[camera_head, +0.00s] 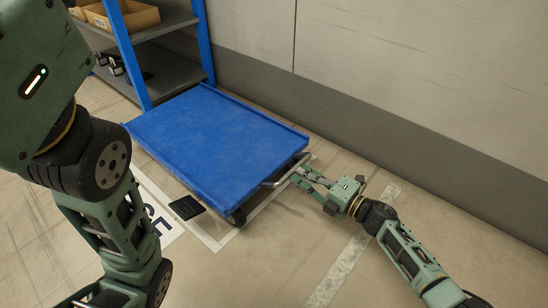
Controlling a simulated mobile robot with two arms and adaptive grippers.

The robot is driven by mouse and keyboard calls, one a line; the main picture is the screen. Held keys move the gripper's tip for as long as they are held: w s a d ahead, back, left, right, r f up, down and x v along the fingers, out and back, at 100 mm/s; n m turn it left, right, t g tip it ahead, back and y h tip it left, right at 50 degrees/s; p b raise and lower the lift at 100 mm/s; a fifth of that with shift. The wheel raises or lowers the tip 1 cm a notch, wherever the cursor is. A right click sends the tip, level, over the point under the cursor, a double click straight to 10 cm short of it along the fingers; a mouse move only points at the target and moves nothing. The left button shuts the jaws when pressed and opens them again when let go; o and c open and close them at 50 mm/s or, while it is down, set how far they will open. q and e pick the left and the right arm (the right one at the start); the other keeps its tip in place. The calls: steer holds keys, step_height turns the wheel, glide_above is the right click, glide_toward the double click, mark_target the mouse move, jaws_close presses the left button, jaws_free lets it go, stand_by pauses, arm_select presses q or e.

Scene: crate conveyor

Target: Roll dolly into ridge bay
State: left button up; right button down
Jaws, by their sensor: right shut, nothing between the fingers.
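The blue dolly (215,140) stands flat on the floor beside the shelf, with a raised rim and a pale metal handle (285,172) at its right end. A dark wheel shows under its near corner. The ridge bay is a white floor outline (222,240) with part of its dark lettering (158,226) showing; the dolly stands over much of it and hides the rest. My right gripper (304,178) is shut and empty, its fingertips right at the handle; I cannot tell if they touch it. My left arm crosses the left side; its gripper is out of view.
A blue-framed shelf (165,70) with a cardboard box (128,18) stands behind the dolly. A grey wall (390,75) runs along the back right. A small black ribbed pad (187,207) lies on the floor before the dolly. The floor at bottom centre is clear.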

mark_target(293, 168)
steer(key=b+x, duration=0.1)
steer(key=x, duration=0.3)
steer(key=shift+r, duration=0.1)
steer(key=p+v, duration=0.2)
steer(key=v, duration=0.7)
steer(key=shift+p, duration=0.4)
stand_by(1.0)
steer(key=shift+s, duration=0.1)
